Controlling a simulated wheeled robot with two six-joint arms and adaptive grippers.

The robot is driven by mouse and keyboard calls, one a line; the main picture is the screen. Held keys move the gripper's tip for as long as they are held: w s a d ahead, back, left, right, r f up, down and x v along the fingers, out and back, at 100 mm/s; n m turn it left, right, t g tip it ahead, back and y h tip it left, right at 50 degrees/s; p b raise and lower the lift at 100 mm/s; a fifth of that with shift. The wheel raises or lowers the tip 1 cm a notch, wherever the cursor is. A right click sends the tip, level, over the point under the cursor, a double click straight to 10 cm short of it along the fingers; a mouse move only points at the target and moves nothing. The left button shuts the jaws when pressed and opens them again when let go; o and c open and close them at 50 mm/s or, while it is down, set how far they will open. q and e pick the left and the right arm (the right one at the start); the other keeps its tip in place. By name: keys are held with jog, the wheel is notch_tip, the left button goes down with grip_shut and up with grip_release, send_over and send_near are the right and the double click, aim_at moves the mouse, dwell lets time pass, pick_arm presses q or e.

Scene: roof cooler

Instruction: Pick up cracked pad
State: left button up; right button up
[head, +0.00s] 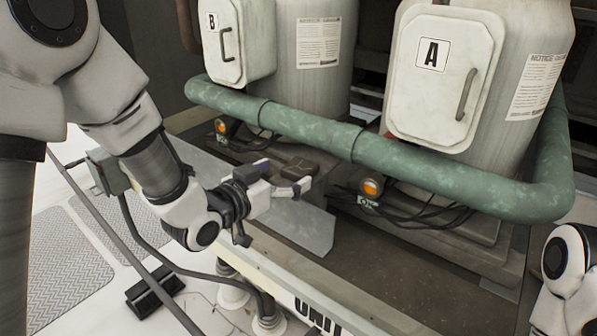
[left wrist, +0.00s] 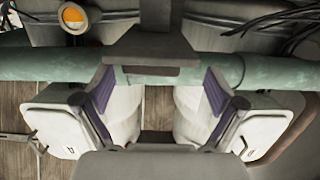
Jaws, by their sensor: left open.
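My left gripper (head: 285,178) is open over the ledge in front of the tanks, and its fingers with purple inner faces also show in the left wrist view (left wrist: 158,88). A dark brown-grey block (head: 298,164) shows at its fingertips, and in the left wrist view a dark block (left wrist: 150,46) is just beyond and between the tips. It may be the cracked pad, but I see no crack and cannot tell whether the fingers touch it. My right gripper is not in view; only part of my right arm shows at the right edge.
A green pipe (head: 300,128) runs around the fronts of tank A (head: 537,60) and tank B (head: 318,80). Orange lamps (head: 371,187) and black cables (head: 435,210) lie below it. A flat grey plate (head: 300,232) is under my gripper. The ledge's front right (head: 400,270) is clear.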

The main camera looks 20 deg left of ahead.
aim_at(299, 165)
pick_arm(q)
jog(key=w, duration=0.1)
jog(key=w+d, duration=0.1)
jog(key=w+d+p, duration=0.1)
jog(key=shift+w+d, duration=0.25)
jog(key=shift+w, duration=0.1)
jog(key=shift+a+f, duration=0.1)
jog(key=shift+a, duration=0.15)
jog(key=shift+c, duration=1.3)
jog(key=c, duration=1)
jog(key=shift+d, duration=0.1)
jog(key=shift+c, duration=0.2)
jog(key=shift+w+r, duration=0.1)
jog(key=shift+r, duration=0.1)
